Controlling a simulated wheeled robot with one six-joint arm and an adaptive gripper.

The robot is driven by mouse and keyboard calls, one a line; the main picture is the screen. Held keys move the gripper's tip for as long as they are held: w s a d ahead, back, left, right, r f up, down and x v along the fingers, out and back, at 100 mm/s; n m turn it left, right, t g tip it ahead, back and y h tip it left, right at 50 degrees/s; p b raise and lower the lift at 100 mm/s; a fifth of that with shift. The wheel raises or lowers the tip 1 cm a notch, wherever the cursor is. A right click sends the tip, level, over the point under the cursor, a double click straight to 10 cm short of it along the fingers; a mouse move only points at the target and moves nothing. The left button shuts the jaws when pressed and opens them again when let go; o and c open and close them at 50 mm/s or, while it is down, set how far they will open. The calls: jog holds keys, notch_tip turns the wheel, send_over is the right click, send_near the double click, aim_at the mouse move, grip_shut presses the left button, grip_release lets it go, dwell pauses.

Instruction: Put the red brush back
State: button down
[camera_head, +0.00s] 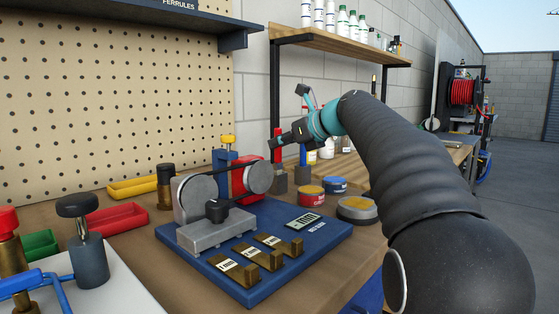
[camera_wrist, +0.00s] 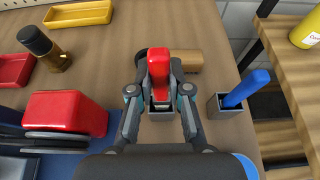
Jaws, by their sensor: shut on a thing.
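The red brush (camera_wrist: 159,66) stands about upright between the fingers of my gripper (camera_wrist: 160,100), which is shut on it. Its red handle also shows in the head view (camera_head: 278,153), with my gripper (camera_head: 279,143) at it. A small grey holder (camera_wrist: 161,116) is directly below the brush in the wrist view. It also shows under the red handle in the head view (camera_head: 279,184). The brush's lower end is hidden, so I cannot tell whether it is inside the holder or just above it.
A blue brush (camera_wrist: 246,88) leans in a second grey holder (camera_wrist: 229,127) to the right. A tan cylinder (camera_wrist: 187,60) lies just beyond the red brush. A red block-shaped part (camera_wrist: 68,111) is to the left. Red and blue tins (camera_head: 311,195) stand nearby on the bench.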

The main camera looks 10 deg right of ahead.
aim_at(280, 154)
jog(key=shift+f+b, duration=0.45)
jog(key=shift+f, duration=1.15)
jog(key=shift+f, duration=0.1)
jog(key=c, duration=1.1)
grip_release()
jog(key=shift+s+d+r, duration=0.1)
jog(key=shift+s+r, duration=0.05)
jog(key=shift+r, duration=0.05)
jog(key=v, duration=1.1)
jog(key=shift+s+d+p, duration=0.15)
jog(key=shift+s+p, duration=0.1)
jog(key=shift+p, duration=0.05)
